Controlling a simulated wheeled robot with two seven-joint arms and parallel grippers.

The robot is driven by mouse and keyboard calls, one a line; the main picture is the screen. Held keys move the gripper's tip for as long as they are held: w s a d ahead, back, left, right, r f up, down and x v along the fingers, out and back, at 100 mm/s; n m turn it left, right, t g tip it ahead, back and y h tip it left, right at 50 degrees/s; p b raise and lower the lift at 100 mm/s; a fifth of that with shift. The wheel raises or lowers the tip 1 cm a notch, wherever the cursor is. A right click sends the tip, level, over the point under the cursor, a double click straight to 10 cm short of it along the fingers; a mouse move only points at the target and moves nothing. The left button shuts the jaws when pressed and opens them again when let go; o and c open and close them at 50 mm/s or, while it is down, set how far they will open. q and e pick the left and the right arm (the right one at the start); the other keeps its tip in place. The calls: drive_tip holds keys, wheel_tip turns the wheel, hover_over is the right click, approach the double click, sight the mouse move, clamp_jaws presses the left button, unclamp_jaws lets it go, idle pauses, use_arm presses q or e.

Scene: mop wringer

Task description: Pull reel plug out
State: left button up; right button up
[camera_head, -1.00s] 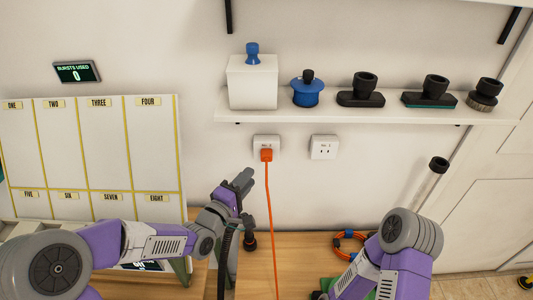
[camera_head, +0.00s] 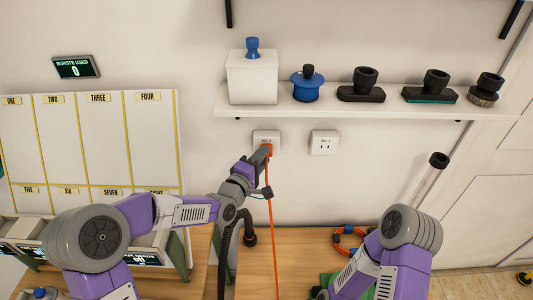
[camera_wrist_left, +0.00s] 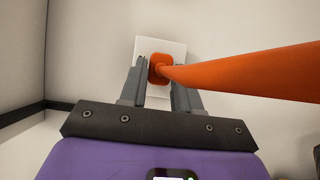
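The orange reel plug (camera_head: 268,148) sits in the left wall socket (camera_head: 260,135), and its orange cord (camera_head: 273,230) hangs down past the wooden bench. My left gripper (camera_head: 261,157) is at the socket, reaching the plug from below and left in the head view. In the left wrist view the plug (camera_wrist_left: 158,66) lies between my two grey fingers, which stand apart on either side of it. A small gap shows on its left; contact on the right is unclear. My right arm shows at lower right, but its gripper is out of view.
An empty second socket (camera_head: 324,143) is to the right. Above runs a white shelf (camera_head: 330,111) with a white box (camera_head: 252,83), a blue pot and dark fittings. An orange coil (camera_head: 349,240) lies on the bench (camera_head: 300,262). A dark hose (camera_head: 228,255) stands near my left arm.

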use_arm(q)
clamp_jaws()
drive_tip(key=shift+s, duration=0.1)
drive_tip(key=shift+s+b, duration=1.05)
drive_tip(key=shift+s, duration=1.55)
